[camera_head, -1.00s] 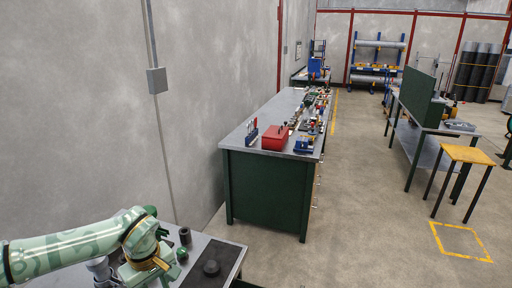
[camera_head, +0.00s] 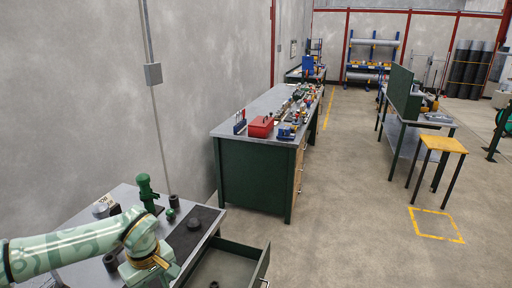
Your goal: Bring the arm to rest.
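My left arm (camera_head: 80,246) comes in from the lower left, low over the grey worktable (camera_head: 125,195). Its patterned pale green links bend down at a brass-coloured joint. My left gripper's fingers cannot be made out, so I cannot tell whether they are open or shut. My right arm and gripper are not in view.
On the near table stand a green tool (camera_head: 147,190) and a dark round piece (camera_head: 194,224). An open drawer (camera_head: 232,262) juts out at its right. A long green bench (camera_head: 255,165) and a yellow-topped stool (camera_head: 443,146) stand beyond. The floor between is clear.

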